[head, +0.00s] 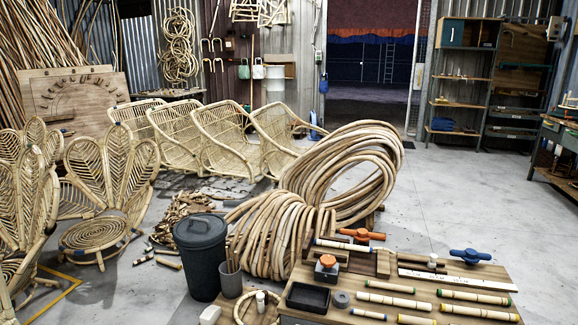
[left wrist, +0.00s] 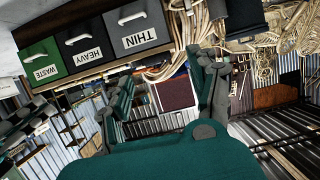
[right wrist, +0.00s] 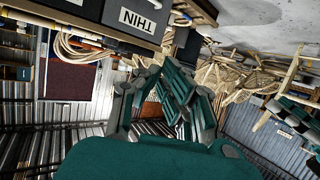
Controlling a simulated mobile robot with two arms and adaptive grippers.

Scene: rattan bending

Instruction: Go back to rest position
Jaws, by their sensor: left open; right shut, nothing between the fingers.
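Neither of my grippers shows in the head view. In the left wrist view my left gripper (left wrist: 168,75) has its two green and grey fingers well apart, with nothing between them. In the right wrist view my right gripper (right wrist: 168,78) has its fingers brought together at the tips, and it holds nothing. Both grippers are clear of the bins and rattan seen beyond them. In the head view the workbench (head: 455,273) carries several rattan poles, an orange-topped tool (head: 327,265) and a blue clamp (head: 470,256).
In the left wrist view, bins labelled WASTE (left wrist: 42,57), HEAVY (left wrist: 85,45) and THIN (left wrist: 137,25) stand in a row. In the head view, big rattan coils (head: 340,180) and a dark bin (head: 202,255) stand left of the bench. Open floor (head: 455,190) lies behind it.

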